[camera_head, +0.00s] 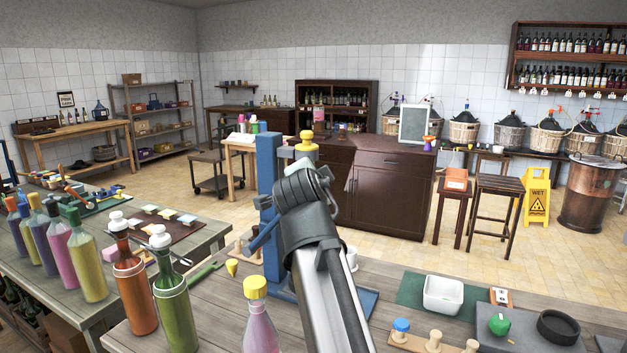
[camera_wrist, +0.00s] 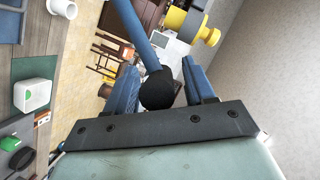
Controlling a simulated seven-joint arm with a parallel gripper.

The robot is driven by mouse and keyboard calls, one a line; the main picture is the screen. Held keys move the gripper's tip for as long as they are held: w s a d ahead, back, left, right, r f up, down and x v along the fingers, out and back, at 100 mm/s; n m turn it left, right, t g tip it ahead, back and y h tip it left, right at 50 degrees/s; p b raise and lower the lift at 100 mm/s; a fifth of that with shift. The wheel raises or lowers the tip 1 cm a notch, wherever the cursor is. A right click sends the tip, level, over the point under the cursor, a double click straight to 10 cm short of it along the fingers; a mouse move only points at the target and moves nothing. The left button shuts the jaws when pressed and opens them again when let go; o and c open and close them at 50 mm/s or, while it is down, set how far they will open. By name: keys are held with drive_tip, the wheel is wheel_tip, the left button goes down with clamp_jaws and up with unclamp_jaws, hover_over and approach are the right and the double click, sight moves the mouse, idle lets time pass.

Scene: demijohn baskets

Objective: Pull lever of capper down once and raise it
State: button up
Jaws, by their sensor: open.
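The capper is a blue upright column (camera_head: 268,165) with a yellow part (camera_head: 307,138) near its top, on the wooden bench. My arm stands in front of much of it, and I cannot make out my fingers in the head view. In the wrist view, the capper's blue lever (camera_wrist: 135,30) ends in a black ball knob (camera_wrist: 158,90). My gripper (camera_wrist: 159,72) is open, with its blue fingers on either side of the knob. I cannot tell whether they touch it. The yellow part also shows in the wrist view (camera_wrist: 188,20).
A white tub (camera_head: 443,295) and a black ring dish (camera_head: 558,327) lie to the right. Open floor lies behind the bench.

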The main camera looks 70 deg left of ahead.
drive_tip(key=shift+c, duration=0.2)
clamp_jaws()
idle(0.3)
